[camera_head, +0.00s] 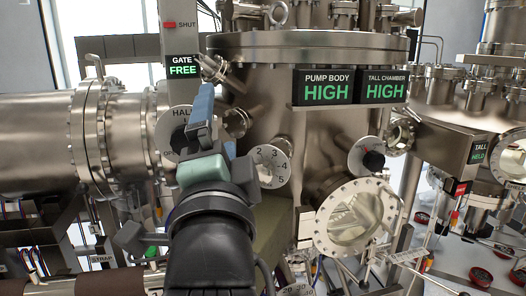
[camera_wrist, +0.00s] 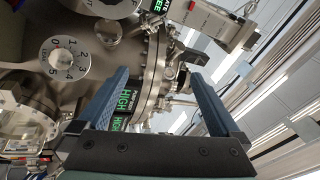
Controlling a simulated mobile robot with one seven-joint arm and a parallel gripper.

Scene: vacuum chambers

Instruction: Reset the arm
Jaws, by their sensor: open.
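My gripper (camera_head: 212,118) is raised in front of the vacuum chambers, left of the middle of the head view, with blue fingers on a pale green body. The wrist view shows its two blue fingers (camera_wrist: 158,78) spread wide with nothing held between them. The steel pump body (camera_head: 330,125) stands behind it. The white HALF dial (camera_head: 178,115) is partly hidden behind my gripper, and its knob cannot be made out well. A white numbered dial (camera_head: 273,167) lies just right of my gripper; it also shows in the wrist view (camera_wrist: 66,58).
Signs read GATE FREE (camera_head: 183,66), PUMP BODY HIGH (camera_head: 327,87) and TALL CHAMBER HIGH (camera_head: 386,87). A round flanged window (camera_head: 350,217) and a dial with a black knob (camera_head: 370,158) are at the right. A large horizontal steel tube (camera_head: 38,135) fills the left.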

